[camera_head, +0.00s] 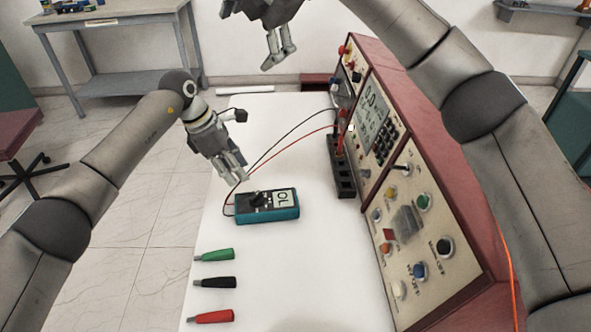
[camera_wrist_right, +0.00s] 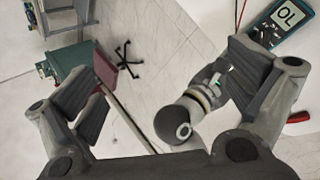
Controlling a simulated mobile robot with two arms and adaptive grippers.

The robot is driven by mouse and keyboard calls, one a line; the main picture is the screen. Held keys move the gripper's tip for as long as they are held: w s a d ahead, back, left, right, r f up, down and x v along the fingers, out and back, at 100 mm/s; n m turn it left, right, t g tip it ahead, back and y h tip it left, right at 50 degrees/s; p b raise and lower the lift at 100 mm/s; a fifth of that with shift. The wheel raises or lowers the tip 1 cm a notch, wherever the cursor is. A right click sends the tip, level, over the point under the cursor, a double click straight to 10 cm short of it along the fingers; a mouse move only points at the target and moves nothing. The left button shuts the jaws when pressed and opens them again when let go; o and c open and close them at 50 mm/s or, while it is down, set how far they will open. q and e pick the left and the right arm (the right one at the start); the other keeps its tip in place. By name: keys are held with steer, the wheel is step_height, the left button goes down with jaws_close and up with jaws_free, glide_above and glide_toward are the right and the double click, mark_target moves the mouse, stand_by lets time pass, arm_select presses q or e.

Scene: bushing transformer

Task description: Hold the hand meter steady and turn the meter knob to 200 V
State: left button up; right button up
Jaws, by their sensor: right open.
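The hand meter (camera_head: 268,215), teal with a dark face, lies on the white table. The meter also shows partly at the upper right of the right wrist view (camera_wrist_right: 262,38). My left gripper (camera_head: 238,180) is just above and behind the meter's left end; its finger gap is unclear. My right gripper (camera_head: 278,60) is open and empty, high beyond the table's far end; its spread fingers frame the right wrist view (camera_wrist_right: 165,90).
A red-sided test panel (camera_head: 440,170) with buttons and a screen stands along the table's right side. Black and red leads (camera_head: 300,138) run from it to the meter. Green (camera_head: 215,255), black (camera_head: 215,283) and red (camera_head: 212,317) handled pieces lie at the near left. The table's middle is clear.

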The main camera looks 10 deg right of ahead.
steer(key=d+f+m+g+h, duration=0.2)
steer(key=d+f+m+g, duration=0.15)
steer(key=f, duration=1.25)
steer(key=m+g+h, duration=0.2)
steer(key=m+g, duration=0.2)
steer(key=m, duration=0.1)
glide_above(296, 198)
step_height(296, 198, down, 15)
steer(key=shift+w+a+f, duration=0.1)
steer(key=shift+f, duration=0.1)
step_height(296, 198, down, 11)
steer(key=shift+r, duration=0.15)
